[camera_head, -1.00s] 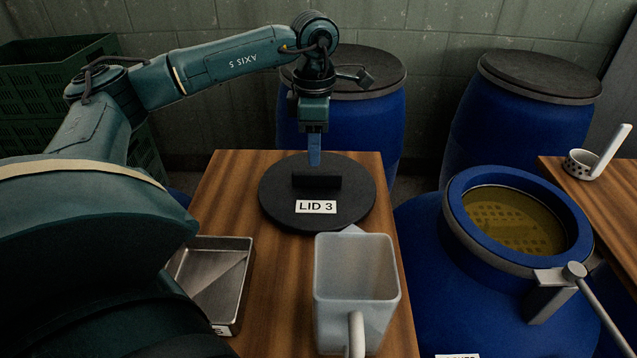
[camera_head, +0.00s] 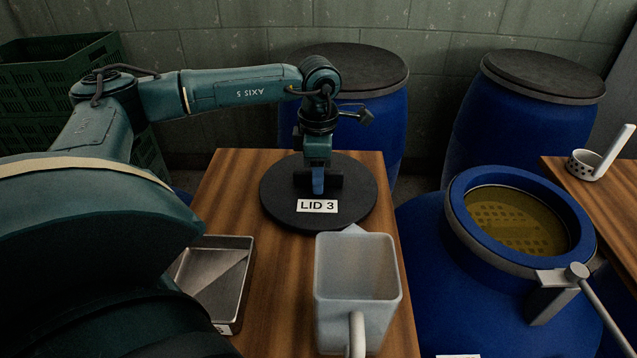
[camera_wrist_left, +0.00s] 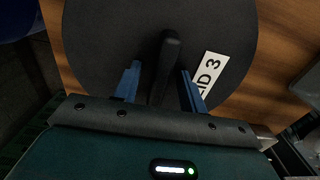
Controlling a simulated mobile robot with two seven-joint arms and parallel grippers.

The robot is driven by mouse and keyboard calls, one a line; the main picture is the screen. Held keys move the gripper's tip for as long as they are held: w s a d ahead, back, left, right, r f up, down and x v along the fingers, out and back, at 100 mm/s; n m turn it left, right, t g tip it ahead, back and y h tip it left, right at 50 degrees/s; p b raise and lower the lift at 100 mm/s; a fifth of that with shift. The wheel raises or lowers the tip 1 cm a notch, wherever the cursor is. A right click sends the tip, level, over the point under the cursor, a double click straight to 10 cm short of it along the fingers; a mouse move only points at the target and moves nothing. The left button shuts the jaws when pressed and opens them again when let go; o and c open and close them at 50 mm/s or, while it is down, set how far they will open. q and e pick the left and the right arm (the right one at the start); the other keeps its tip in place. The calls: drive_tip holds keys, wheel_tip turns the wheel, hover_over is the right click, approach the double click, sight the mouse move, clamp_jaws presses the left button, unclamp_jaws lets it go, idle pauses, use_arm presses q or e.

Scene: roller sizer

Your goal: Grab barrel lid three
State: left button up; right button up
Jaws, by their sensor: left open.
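Barrel lid three (camera_head: 350,205) is a round black disc with a raised bar handle (camera_head: 335,183) and a white "LID 3" label. It lies flat on the wooden table. My left gripper (camera_head: 318,185) points down over the lid at the handle. In the left wrist view my left gripper (camera_wrist_left: 160,85) is open, with one blue finger on each side of the handle (camera_wrist_left: 168,58). The lid (camera_wrist_left: 110,35) fills much of that view. I cannot tell whether the fingers touch the handle. My right gripper is not in view.
A clear jug (camera_head: 357,275) stands on the table (camera_head: 275,290) close in front of the lid. A metal tray (camera_head: 232,290) lies at left. An open blue barrel (camera_head: 470,290) stands at right. Two closed barrels (camera_head: 365,120) (camera_head: 495,140) stand behind, near the wall.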

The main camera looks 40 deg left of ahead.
use_arm(q)
drive_tip(key=shift+f, duration=0.1)
drive_tip(key=shift+c, duration=0.4)
clamp_jaws()
